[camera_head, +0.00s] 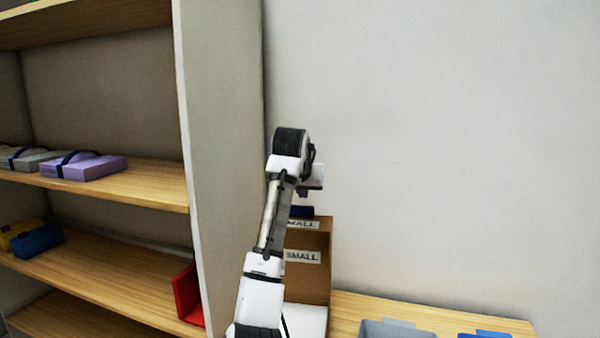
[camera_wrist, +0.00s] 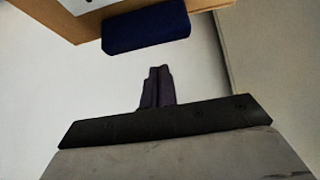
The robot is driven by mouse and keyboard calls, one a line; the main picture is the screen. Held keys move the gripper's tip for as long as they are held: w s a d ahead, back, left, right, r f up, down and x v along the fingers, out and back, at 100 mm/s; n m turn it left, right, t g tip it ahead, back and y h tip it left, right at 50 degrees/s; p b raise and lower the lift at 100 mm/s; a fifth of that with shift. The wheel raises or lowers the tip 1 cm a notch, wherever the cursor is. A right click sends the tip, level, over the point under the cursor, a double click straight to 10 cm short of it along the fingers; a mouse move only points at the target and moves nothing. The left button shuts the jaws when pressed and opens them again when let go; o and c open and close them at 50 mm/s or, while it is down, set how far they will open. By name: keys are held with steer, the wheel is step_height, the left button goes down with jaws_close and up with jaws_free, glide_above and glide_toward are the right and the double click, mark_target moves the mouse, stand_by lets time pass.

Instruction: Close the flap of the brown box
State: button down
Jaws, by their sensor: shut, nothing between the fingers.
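The brown box (camera_head: 321,282) stands on the wooden table, partly hidden behind my arm in the head view. It carries two white "SMALL" labels, one above the other. A dark blue block (camera_head: 301,211) shows at its top; a dark blue block also appears near the top of the wrist view (camera_wrist: 147,28), beside a brown edge (camera_wrist: 88,22). Which part is the flap, and how far open it is, I cannot tell. My gripper (camera_wrist: 158,72) is shut and empty, with a visible gap in the picture below the blue block. Its fingertips are not clear in the head view.
A wooden shelf unit (camera_head: 220,150) stands on the left, holding a purple box (camera_head: 85,168), a blue item (camera_head: 37,240) and a red item (camera_head: 188,294). A grey bin (camera_head: 395,330) and a blue bin (camera_head: 485,335) sit on the table at right. The wall is behind.

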steer(key=shift+s+a+f+p, duration=0.15)
steer(key=shift+s+a+p, duration=0.05)
steer(key=shift+s, duration=0.8)
steer(key=shift+s+a+f+p, duration=0.1)
steer(key=shift+s+a+p, duration=0.05)
steer(key=shift+s, duration=0.8)
